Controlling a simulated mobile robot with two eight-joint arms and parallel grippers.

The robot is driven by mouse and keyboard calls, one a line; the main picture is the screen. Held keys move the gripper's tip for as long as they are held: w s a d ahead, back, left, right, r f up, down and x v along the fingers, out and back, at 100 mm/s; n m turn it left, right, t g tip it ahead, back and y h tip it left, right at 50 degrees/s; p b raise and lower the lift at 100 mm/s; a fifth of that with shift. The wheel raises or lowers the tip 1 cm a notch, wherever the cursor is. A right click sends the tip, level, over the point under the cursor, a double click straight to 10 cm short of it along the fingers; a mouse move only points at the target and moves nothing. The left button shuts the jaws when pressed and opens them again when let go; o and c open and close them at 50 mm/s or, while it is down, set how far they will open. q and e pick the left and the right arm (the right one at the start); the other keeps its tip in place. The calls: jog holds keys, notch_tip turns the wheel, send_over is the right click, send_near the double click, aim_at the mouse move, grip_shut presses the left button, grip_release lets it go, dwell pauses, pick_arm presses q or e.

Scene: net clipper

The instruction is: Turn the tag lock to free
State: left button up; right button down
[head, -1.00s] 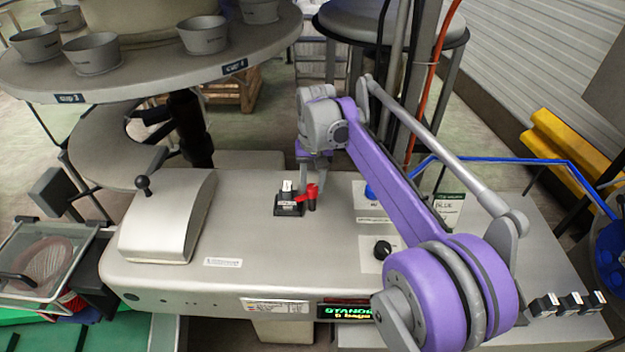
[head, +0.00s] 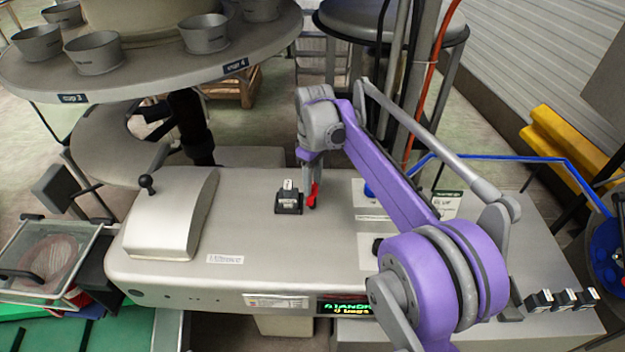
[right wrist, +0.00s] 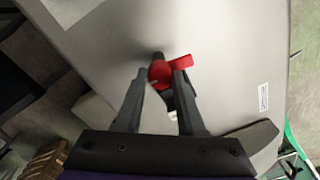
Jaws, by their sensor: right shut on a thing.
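The tag lock is a small red lever (head: 313,194) on a dark stub, standing on the grey machine top just right of a black block (head: 289,199) with a white label. My right gripper (head: 311,183) reaches down onto the lever from behind. In the right wrist view, the lever's round red hub (right wrist: 160,73) lies between my two fingertips, and its red arm (right wrist: 181,62) sticks out to the right past one finger. The gripper is shut on it. The fingers partly hide the lever in the head view. My left gripper is not in view.
A silver hood (head: 170,215) with a black-knobbed handle stands left on the machine top (head: 250,240). A round table (head: 150,75) with cups overhangs the back left. Several black switches (head: 563,299) sit at the right. The top between hood and block is clear.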

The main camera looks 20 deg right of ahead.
aim_at(313, 184)
jog(key=shift+n, duration=0.9)
jog(key=c, duration=0.5)
grip_release()
notch_tip(313, 184, up, 11)
jog(key=shift+w+d+f+p, duration=0.1)
jog(key=shift+w+p, duration=0.05)
jog(key=shift+p, duration=0.45)
